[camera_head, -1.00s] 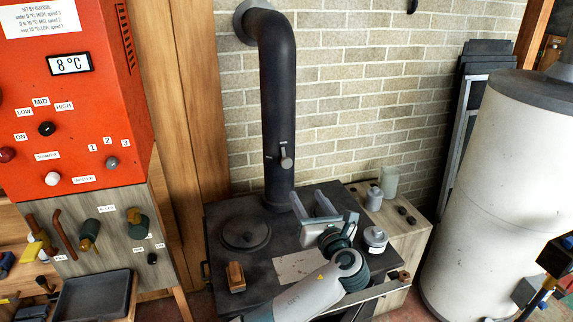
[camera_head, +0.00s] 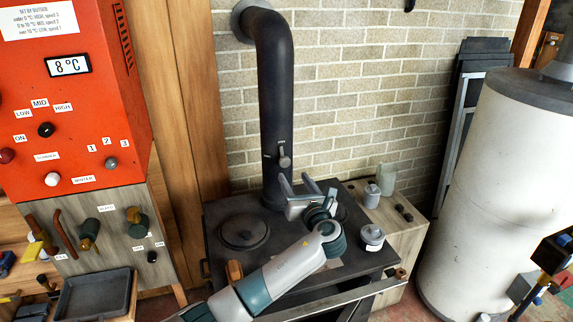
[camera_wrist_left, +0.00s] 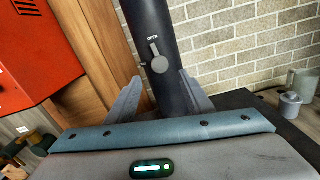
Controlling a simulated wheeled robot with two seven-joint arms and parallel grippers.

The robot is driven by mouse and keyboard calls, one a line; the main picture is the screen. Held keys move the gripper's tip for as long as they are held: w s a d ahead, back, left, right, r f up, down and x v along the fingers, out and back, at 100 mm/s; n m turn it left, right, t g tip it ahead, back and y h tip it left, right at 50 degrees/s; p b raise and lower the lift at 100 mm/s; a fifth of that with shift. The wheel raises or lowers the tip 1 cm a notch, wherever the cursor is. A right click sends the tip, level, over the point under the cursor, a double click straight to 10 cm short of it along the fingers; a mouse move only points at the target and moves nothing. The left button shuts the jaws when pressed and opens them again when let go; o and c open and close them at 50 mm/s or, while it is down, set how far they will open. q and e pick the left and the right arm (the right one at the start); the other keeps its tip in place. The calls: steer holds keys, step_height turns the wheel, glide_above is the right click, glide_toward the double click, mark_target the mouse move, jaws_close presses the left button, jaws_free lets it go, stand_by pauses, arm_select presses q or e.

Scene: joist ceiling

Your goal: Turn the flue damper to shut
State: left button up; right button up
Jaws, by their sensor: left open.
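The flue pipe (camera_head: 276,100) is black and rises from the stove, then bends into the wall. The damper handle (camera_head: 284,158) is a small grey lever on its front. In the left wrist view the handle (camera_wrist_left: 158,62) points up to the OPEN label (camera_wrist_left: 153,38). A second label (camera_head: 267,156) left of the handle is too small to read. My left gripper (camera_head: 297,180) is open and empty, a little below the handle, fingers towards the pipe. In the left wrist view the handle shows between and beyond the fingertips, apart from them.
The black stove top (camera_head: 215,225) holds a round lid (camera_head: 243,232) and a wooden block (camera_head: 235,270). An orange control cabinet (camera_head: 75,110) is at left, a white tank (camera_head: 500,190) at right.

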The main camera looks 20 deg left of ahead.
mark_target(285, 164)
arm_select(q)
steer(key=x, duration=0.7)
steer(key=shift+p, duration=0.4)
steer(key=shift+w+a, duration=0.2)
steer(key=shift+w, duration=0.15)
steer(key=shift+w+a, duration=0.25)
steer(key=shift+w, duration=0.1)
arm_select(e)
steer(key=shift+s+d+r+g, duration=0.2)
steer(key=shift+s+d, duration=0.25)
steer(key=shift+s, duration=0.35)
steer(key=shift+s+d+r+g, duration=0.1)
steer(key=shift+s+d+g, duration=0.25)
steer(key=shift+s, duration=0.45)
arm_select(q)
steer(key=shift+c, duration=0.6)
steer(key=c, duration=0.9)
steer(key=shift+c, duration=0.2)
arm_select(e)
steer(key=shift+a, duration=0.25)
